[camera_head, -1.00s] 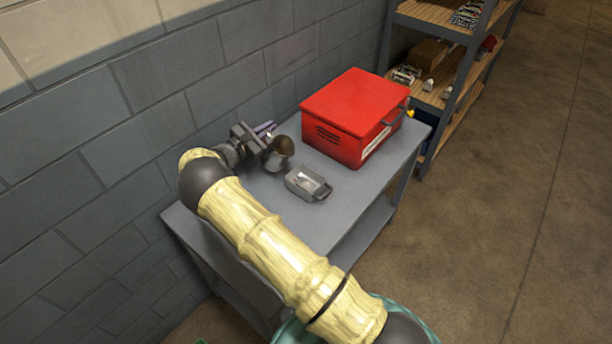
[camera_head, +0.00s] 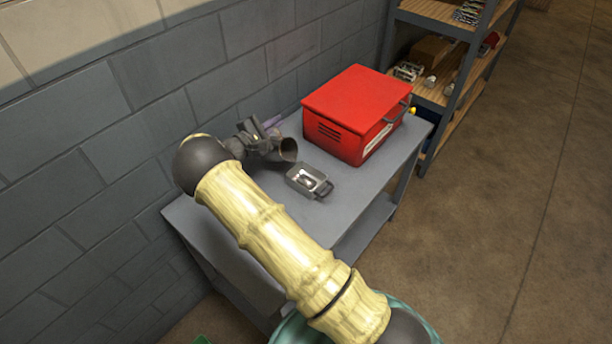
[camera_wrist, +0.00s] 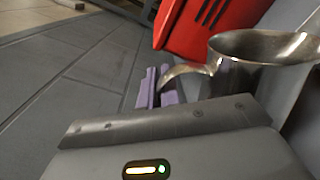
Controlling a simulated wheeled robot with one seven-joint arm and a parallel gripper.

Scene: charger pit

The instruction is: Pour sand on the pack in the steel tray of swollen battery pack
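The small steel tray (camera_head: 325,190) is on the grey table, with a pale, silvery pack (camera_head: 306,180) inside it. I cannot make out sand on the pack. My gripper (camera_head: 265,132) is at the back of the table, up and left of the tray. It is shut on the handle of a metal jug (camera_head: 288,150), which is tipped with its mouth facing the tray side. In the wrist view the jug (camera_wrist: 265,78) is at the upper right, its curved handle by the purple finger pads (camera_wrist: 158,88). The jug's contents are hidden.
A red metal box (camera_head: 350,105) stands on the table (camera_head: 345,205) just behind and right of the tray. A block wall (camera_head: 130,120) runs close behind the gripper. A shelf rack (camera_head: 455,85) stands beyond the table's right end.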

